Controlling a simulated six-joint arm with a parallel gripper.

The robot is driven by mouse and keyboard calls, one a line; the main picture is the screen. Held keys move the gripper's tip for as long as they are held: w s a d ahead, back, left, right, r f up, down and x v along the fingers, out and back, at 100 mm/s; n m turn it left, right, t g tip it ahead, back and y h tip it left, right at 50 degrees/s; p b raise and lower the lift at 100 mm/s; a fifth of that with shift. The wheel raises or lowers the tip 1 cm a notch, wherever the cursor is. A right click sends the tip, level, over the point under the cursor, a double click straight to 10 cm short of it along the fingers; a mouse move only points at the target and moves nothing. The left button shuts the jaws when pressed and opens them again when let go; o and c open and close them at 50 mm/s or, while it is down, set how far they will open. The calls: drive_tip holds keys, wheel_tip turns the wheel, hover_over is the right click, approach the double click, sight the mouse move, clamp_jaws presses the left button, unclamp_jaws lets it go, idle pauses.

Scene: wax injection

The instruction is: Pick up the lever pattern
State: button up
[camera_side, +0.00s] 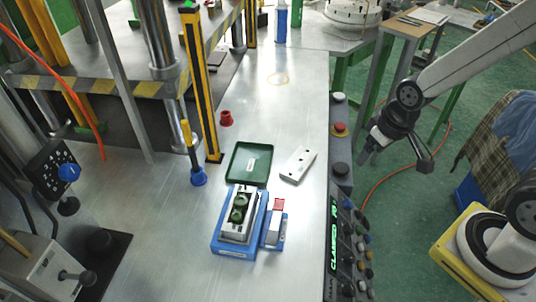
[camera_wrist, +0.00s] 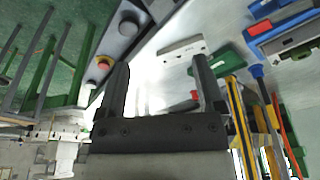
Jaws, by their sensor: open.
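The green lever pattern (camera_side: 239,208) lies in the open metal mould half (camera_side: 229,227), which sits in a blue fixture (camera_side: 235,252) on the metal table. In the wrist view the blue fixture (camera_wrist: 291,25) is cut off at the upper right, and the pattern is too small to make out clearly. My gripper (camera_side: 371,150) is up and to the right of the pattern, beyond the table's right edge and well apart from it. In the wrist view my gripper (camera_wrist: 161,62) shows two dark fingers spread wide with nothing between them.
A green tray (camera_side: 250,164) and a pale plate with holes (camera_side: 299,164) lie behind the fixture. The press with striped posts (camera_side: 203,90) fills the left. A button panel (camera_side: 341,170) lines the table's right edge.

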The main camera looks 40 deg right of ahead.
drive_tip(key=w+a+r+n+t+y, duration=0.1)
drive_tip(key=w+a+n+t, duration=0.15)
drive_tip(key=w, duration=0.65)
drive_tip(key=w+a+r+n+t+y, duration=0.1)
drive_tip(key=w+a+n+t, duration=0.2)
drive_tip(key=w, duration=0.6)
drive_tip(key=w+a+f+n+y, duration=0.1)
drive_tip(key=w+a+n+y, duration=0.4)
drive_tip(key=a+n, duration=0.1)
drive_tip(key=n+g+y, duration=0.6)
drive_tip(key=n+g, duration=0.4)
drive_tip(key=g, duration=0.3)
approach(240, 199)
drive_tip(key=shift+s+a+f, duration=0.15)
drive_tip(key=shift+s+a, duration=0.2)
drive_tip(key=shift+a, duration=0.3)
drive_tip(key=shift+t+x, duration=0.25)
drive_tip(key=shift+x, duration=1.05)
